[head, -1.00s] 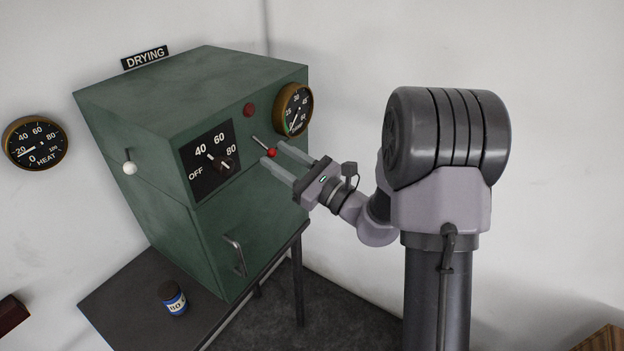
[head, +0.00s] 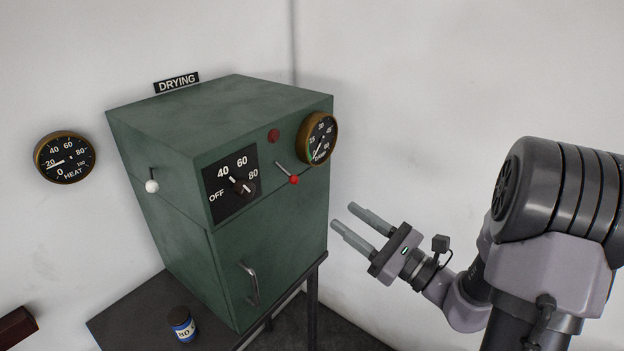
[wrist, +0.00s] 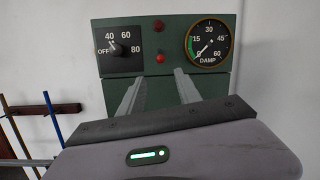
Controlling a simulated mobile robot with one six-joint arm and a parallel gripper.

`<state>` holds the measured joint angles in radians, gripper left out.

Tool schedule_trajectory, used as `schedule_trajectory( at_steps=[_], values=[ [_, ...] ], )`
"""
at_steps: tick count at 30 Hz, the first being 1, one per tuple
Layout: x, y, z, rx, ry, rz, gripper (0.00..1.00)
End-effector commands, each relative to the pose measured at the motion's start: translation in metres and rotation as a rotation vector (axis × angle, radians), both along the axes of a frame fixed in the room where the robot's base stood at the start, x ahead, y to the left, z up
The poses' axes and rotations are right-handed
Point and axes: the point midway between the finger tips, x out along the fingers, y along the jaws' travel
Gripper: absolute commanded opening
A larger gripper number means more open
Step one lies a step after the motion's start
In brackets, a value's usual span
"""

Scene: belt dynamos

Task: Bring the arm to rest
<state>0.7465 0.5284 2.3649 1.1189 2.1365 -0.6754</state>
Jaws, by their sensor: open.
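My gripper (head: 351,221) is open and empty, in free air to the right of the green drying cabinet (head: 270,237), apart from it. In the wrist view its two fingers (wrist: 158,88) point at the cabinet front, below a lever with a red knob (wrist: 160,58). In the head view that red-knobbed lever (head: 294,180) slants down to the right, and nothing touches it. The dial knob (head: 241,185) beside it sits on a black plate marked OFF, 40, 60, 80. The arm reaches in from the right side of the head view.
A damp gauge (head: 318,139) and a red lamp (head: 274,135) are on the cabinet front. A white-knobbed lever (head: 152,186) is on its left side. A heat gauge (head: 65,157) hangs on the wall. A blue jar (head: 182,325) stands on the dark table (head: 128,317). Coloured poles (wrist: 54,123) show in the wrist view.

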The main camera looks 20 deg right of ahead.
Motion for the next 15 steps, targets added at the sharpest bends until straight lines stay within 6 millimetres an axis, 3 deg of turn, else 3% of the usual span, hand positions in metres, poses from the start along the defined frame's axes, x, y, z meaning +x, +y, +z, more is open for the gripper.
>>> schedule_trajectory(
  at_steps=[2, 5, 6, 8, 10, 12, 15],
  values=[
    [-0.002, 0.011, -0.001, -0.023, -0.001, 0.035, 0.40],
    [-0.023, 0.069, -0.009, -0.156, 0.004, 0.221, 0.40],
    [-0.041, 0.102, -0.018, -0.254, 0.006, 0.338, 0.40],
    [-0.079, 0.151, -0.042, -0.447, 0.009, 0.530, 0.40],
    [-0.134, 0.189, -0.083, -0.736, 0.003, 0.741, 0.40],
    [-0.185, 0.197, -0.134, -1.112, -0.037, 0.905, 0.40],
    [-0.214, 0.169, -0.177, -1.612, -0.141, 0.959, 0.40]
  ],
)
